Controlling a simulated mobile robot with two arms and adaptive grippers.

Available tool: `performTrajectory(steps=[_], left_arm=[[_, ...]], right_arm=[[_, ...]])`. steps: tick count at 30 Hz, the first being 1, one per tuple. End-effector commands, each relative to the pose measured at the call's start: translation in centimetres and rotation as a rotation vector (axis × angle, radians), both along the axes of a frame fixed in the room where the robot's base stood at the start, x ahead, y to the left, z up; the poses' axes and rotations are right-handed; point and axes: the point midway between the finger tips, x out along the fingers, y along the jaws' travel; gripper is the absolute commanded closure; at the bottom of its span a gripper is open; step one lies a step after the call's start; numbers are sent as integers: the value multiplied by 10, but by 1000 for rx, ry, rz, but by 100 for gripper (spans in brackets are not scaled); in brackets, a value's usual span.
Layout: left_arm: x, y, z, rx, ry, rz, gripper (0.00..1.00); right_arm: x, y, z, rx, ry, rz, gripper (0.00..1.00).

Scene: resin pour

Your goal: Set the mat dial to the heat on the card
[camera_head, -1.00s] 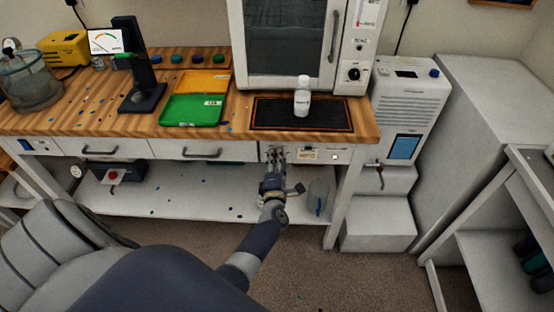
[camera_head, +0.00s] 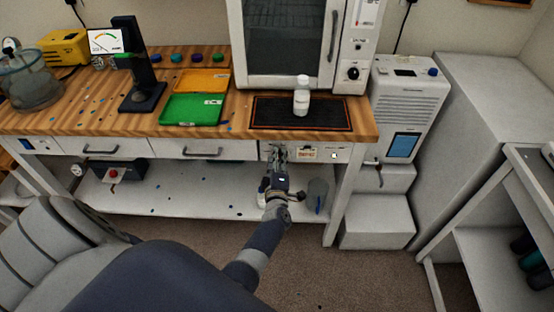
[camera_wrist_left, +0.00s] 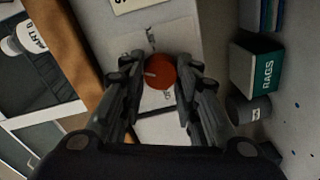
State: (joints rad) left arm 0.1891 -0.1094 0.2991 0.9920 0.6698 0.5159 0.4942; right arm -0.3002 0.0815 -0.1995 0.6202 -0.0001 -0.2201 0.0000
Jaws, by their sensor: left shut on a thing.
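The mat dial is a red-orange round knob (camera_wrist_left: 160,72) with a pale pointer line, on a white marked plate in the left wrist view. My left gripper (camera_wrist_left: 161,78) has its two fingers closed on either side of the knob. In the head view my left gripper (camera_head: 278,155) is at the bench's front panel and hides the dial. A small cream card (camera_head: 306,154) is on the panel just right of it; its writing is too small to read. The black heat mat (camera_head: 271,113) lies on the bench above, with a white bottle (camera_head: 301,101) standing on it.
A green tray (camera_head: 193,110) and an orange tray (camera_head: 205,81) lie left of the mat. A white oven cabinet stands behind it. A box marked RAGS (camera_wrist_left: 257,66) shows right of the dial.

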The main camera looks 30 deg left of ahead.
Motion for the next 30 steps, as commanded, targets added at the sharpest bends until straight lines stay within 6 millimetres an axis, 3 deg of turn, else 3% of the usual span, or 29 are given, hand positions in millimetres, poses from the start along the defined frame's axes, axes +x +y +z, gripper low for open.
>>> performTrajectory(steps=[11,12,15,30], left_arm=[[-1,0,-1,2,3,1,95],[-1,1,-1,2,3,1,66],[-1,1,-1,2,3,1,50],[0,1,-1,-73,-44,0,50]], right_arm=[[0,2,0,3,0,-1,60],[0,3,0,3,0,-1,60],[0,3,0,3,0,-1,60],[0,1,-2,1,0,0,60]])
